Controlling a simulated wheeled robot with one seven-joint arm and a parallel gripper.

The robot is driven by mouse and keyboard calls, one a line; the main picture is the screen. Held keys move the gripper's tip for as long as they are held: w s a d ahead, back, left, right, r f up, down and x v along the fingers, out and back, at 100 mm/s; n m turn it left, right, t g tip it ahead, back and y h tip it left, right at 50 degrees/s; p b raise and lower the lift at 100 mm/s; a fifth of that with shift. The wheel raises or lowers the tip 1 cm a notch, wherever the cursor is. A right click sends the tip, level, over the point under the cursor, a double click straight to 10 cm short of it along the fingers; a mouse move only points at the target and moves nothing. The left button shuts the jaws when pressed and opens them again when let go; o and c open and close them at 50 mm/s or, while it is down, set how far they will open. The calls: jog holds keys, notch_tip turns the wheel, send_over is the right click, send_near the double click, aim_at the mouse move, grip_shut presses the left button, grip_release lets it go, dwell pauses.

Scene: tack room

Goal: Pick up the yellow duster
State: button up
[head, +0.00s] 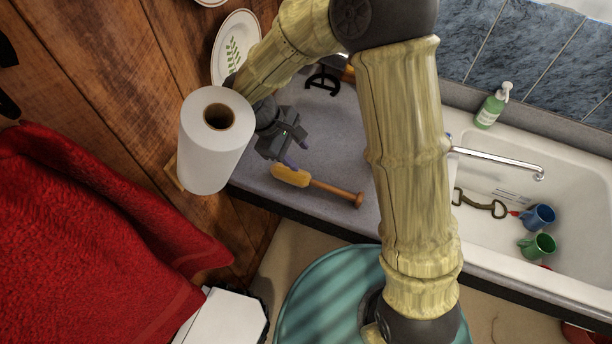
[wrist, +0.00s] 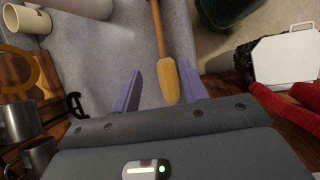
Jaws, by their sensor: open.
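The yellow duster (head: 291,175) lies on the grey countertop near its front edge, with its brown wooden handle pointing right in the head view. In the wrist view the duster's yellow head (wrist: 168,82) shows between my two purple fingertips, with the handle running up and away. My gripper (head: 294,154) is open and empty, above and just behind the duster's head in the head view. In the wrist view its fingers (wrist: 160,90) are spread to either side of the yellow head. I cannot tell the exact height gap.
A paper towel roll (head: 189,150) stands close left of my gripper. A dark metal hook-shaped item (head: 322,80) lies at the counter's back. A red towel (head: 80,220) hangs at left.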

jog(key=shift+f, duration=0.1)
jog(key=p, duration=0.2)
send_over(326, 185)
jog(key=a, duration=0.3)
jog(key=f, duration=1)
jog(key=shift+s+d+f, duration=0.1)
jog(key=shift+s+f, duration=0.1)
jog(key=shift+s, duration=0.15)
jog(key=shift+p+x, duration=0.7)
jog(key=shift+x, duration=2.2)
jog(key=shift+w, duration=0.15)
grip_shut()
